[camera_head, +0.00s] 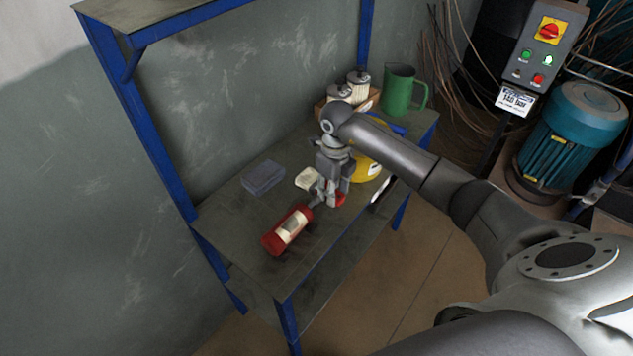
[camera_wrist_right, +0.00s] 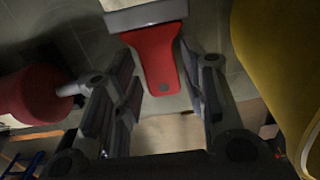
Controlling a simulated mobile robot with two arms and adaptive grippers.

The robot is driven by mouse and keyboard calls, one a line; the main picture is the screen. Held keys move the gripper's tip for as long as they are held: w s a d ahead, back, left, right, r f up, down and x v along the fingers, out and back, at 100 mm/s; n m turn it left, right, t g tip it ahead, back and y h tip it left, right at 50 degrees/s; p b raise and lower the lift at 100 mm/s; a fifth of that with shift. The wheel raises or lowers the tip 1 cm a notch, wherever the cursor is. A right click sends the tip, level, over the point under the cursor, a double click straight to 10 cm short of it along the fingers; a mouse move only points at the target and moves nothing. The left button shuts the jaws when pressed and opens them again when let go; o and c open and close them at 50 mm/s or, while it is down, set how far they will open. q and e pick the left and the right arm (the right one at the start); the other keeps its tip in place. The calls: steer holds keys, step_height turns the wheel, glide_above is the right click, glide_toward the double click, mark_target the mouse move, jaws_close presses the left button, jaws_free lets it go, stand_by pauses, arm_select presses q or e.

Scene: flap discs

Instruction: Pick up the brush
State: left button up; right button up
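The brush shows in the right wrist view with a red handle (camera_wrist_right: 155,58) and a pale grey head (camera_wrist_right: 146,15) at the top edge. In the head view only a small red part of it (camera_head: 340,198) shows on the bench, below my right gripper (camera_head: 333,190). My right gripper (camera_wrist_right: 160,78) is open and points down, with its fingers on either side of the red handle. Gaps show between the handle and the fingers. The gripper hides most of the brush in the head view. My left gripper is not in view.
On the bench (camera_head: 235,222), a red bottle (camera_head: 274,243) lies left of the gripper and a yellow container (camera_head: 366,168) stands close right. A beige block (camera_head: 306,179), dark blue box (camera_head: 263,177), filters (camera_head: 358,86) and green jug (camera_head: 398,92) are behind. A blue post (camera_head: 150,130) rises left.

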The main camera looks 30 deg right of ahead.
steer(key=shift+f, duration=0.55)
steer(key=c, duration=0.7)
steer(key=shift+c, duration=0.5)
steer(key=shift+r, duration=0.15)
